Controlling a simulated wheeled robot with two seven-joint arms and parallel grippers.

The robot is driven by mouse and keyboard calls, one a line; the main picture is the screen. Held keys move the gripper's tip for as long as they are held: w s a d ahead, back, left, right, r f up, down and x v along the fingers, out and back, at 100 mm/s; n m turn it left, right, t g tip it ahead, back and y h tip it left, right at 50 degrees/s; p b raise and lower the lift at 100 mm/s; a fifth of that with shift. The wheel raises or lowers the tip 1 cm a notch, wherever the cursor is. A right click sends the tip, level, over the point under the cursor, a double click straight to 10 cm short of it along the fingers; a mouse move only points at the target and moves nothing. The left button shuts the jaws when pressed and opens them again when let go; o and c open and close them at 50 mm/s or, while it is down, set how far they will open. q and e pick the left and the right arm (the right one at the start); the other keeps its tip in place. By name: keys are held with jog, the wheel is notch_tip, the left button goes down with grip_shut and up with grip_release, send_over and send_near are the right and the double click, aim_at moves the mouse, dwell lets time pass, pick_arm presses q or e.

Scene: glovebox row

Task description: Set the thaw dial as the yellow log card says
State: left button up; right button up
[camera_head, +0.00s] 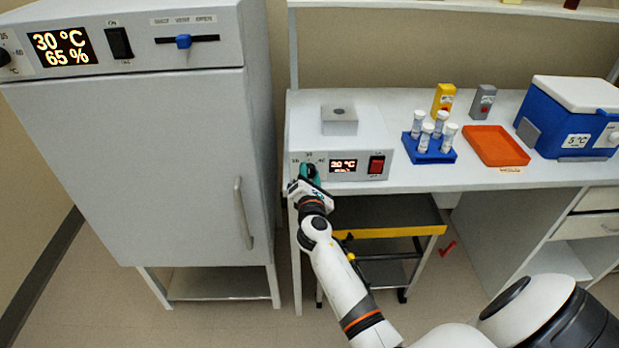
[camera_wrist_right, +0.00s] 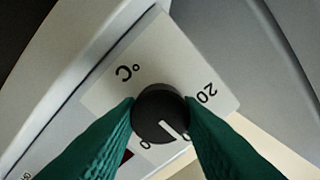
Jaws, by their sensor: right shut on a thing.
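The thaw unit (camera_head: 375,135) is a white box on the bench. Its display (camera_head: 343,166) reads about 30 °C, with a smaller line too small to read. My right gripper (camera_head: 309,175) is at the left end of its front panel. In the wrist view, the green fingers of my right gripper (camera_wrist_right: 162,115) are shut on the black thaw dial (camera_wrist_right: 160,108), one on each side. The dial's white mark points down and slightly right. "20" and "°C" show on the scale plate; other figures are partly hidden. No yellow log card is clearly readable. My left gripper is out of view.
A red switch (camera_head: 376,165) is right of the display. A blue tube rack (camera_head: 428,156), orange tray (camera_head: 511,160), yellow block (camera_head: 443,97), grey block (camera_head: 482,101) and blue cooler (camera_head: 549,128) stand further right. A tall cabinet (camera_head: 140,160) stands left. A yellow-edged cart (camera_head: 390,231) is below.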

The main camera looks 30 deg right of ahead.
dwell(0.3)
jog(key=o, duration=1)
jog(key=shift+c, duration=0.2)
jog(key=b+v, duration=0.1)
jog(key=v, duration=1.1)
jog(key=shift+b, duration=0.3)
